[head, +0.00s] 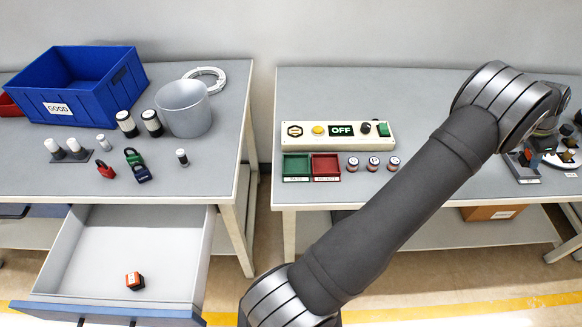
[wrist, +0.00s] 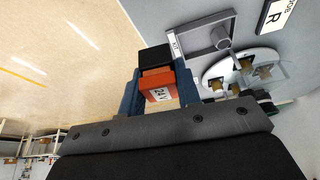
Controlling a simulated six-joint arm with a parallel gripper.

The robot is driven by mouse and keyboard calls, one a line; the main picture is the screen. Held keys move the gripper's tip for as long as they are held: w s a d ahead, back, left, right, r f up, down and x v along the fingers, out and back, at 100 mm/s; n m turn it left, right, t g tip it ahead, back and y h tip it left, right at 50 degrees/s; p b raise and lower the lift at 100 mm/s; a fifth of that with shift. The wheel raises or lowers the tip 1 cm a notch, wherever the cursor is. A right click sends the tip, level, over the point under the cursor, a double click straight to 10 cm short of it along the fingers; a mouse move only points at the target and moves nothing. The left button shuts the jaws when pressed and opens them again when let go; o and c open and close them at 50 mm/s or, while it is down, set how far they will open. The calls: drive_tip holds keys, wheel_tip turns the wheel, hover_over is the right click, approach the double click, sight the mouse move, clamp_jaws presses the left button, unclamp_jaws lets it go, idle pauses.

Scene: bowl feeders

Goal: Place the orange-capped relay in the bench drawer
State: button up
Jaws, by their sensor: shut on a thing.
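My gripper (wrist: 158,82) is shut on an orange and black relay (wrist: 158,88). The relay's orange part carries a white "24 V" label, and its black end points away from the wrist. The blue-grey fingers press its two sides. In the wrist view it is near the edge of the right bench; its height above the bench is hard to tell. The bench drawer (head: 75,240) under the left bench is pulled open.
The right bench holds a control box (head: 338,132) reading "OFF", green and red trays (head: 297,167), a square grey fixture (wrist: 205,35) and a round white plate (wrist: 240,68) with parts. The left bench has a blue bin (head: 80,85), a grey cylinder (head: 183,108) and padlocks. Most of the drawer floor is clear.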

drive_tip(key=r, duration=0.5)
drive_tip(key=shift+w+a, duration=0.2)
drive_tip(key=shift+w, duration=0.1)
drive_tip(key=w+a+n+t+y, duration=0.1)
drive_tip(key=w+a+n+t, duration=0.1)
drive_tip(key=w+a+n, duration=0.85)
drive_tip(key=w+a+n+t+y, duration=0.1)
drive_tip(key=w+a+n+t, duration=0.2)
drive_tip(key=w+a, duration=1.35)
drive_tip(key=s+a+f+n+g+y, duration=0.1)
drive_tip(key=a+n+y, duration=0.45)
drive_tip(key=a, duration=1.65)
drive_tip(key=s+a+n+g+y, duration=0.15)
drive_tip(key=a+n, duration=0.85)
drive_tip(key=a, duration=1.3)
drive_tip(key=s+a+n+g, duration=0.1)
drive_tip(key=s+a+n, duration=0.2)
drive_tip(key=a, duration=0.3)
drive_tip(key=s+a+n, duration=0.3)
drive_tip(key=a, duration=0.4)
drive_tip(key=n+g+h, duration=0.5)
drive_tip(key=n, duration=1.5)
hover_over(109, 288)
drive_tip(key=w, duration=0.1)
drive_tip(key=f, duration=2.3)
drive_tip(key=shift+w, duration=0.2)
drive_tip(key=shift+f, duration=1.95)
